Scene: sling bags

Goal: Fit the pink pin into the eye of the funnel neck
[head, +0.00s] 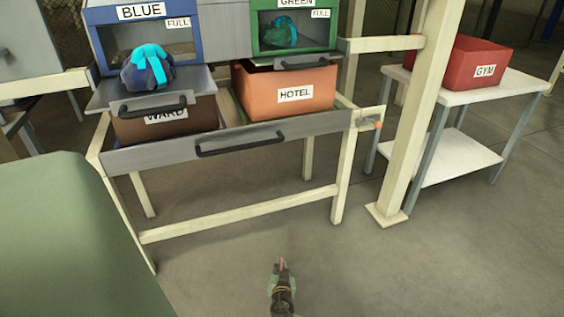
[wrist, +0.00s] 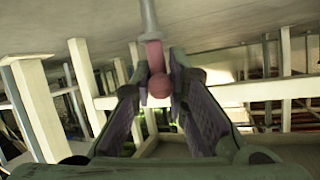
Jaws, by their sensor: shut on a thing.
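My gripper (head: 281,270) is low in the front middle of the head view, over open floor and well in front of the grey drawer. In the wrist view my gripper (wrist: 160,92) is shut on the pink pin (wrist: 159,87). The pin's round pink head sits between the fingertips, and its grey shaft points up and away from the fingers. In the head view only a small pink bit of the pin (head: 283,265) shows. A small grey fitting with an orange tip (head: 370,123) is at the drawer's right end; I cannot tell whether it is the funnel neck.
The grey drawer front (head: 240,140) spans the cream frame, below a brown WARD bin (head: 165,127) and an orange HOTEL bin (head: 290,85). A cream post (head: 405,130) stands right of it, before a white table (head: 490,90). A green mass (head: 60,240) fills the left foreground.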

